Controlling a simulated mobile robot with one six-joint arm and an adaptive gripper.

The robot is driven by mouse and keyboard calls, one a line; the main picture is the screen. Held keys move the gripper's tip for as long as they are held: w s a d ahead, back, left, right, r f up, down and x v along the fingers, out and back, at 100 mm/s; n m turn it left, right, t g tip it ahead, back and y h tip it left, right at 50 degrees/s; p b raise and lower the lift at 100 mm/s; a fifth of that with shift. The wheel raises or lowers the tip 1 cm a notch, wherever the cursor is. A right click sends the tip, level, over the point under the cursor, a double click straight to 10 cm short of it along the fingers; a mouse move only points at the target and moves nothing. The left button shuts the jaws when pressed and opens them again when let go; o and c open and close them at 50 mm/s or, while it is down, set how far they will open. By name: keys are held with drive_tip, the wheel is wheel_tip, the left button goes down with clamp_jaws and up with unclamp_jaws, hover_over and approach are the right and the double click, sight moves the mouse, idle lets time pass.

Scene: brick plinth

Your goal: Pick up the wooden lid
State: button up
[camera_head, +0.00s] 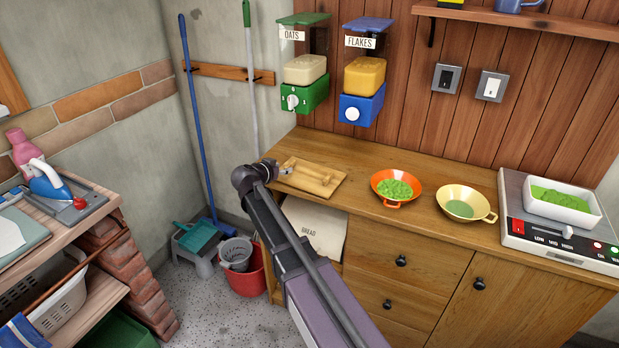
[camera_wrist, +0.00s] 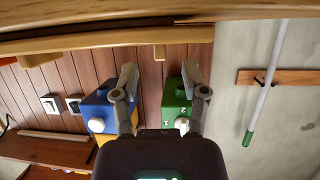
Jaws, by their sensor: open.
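The wooden lid (camera_head: 322,181) lies flat at the left end of the wooden counter in the head view. It is a light brown board with raised bars on top. My gripper (camera_head: 286,169) is at the lid's left side, close to it; whether it touches cannot be told. In the wrist view my gripper (camera_wrist: 159,73) has its two fingers spread apart with nothing between them. That view is upside down, and wood edges run across its top; which of them belongs to the lid is unclear.
Green (camera_head: 314,92) and blue (camera_head: 372,108) dispensers hang above. A brick-supported bench is at left.

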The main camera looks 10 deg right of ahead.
sight(288, 165)
drive_tip(key=shift+r+b+x, duration=0.2)
drive_tip(key=shift+b+x, duration=0.6)
drive_tip(key=shift+x, duration=1.8)
drive_tip(key=shift+c, duration=0.2)
clamp_jaws()
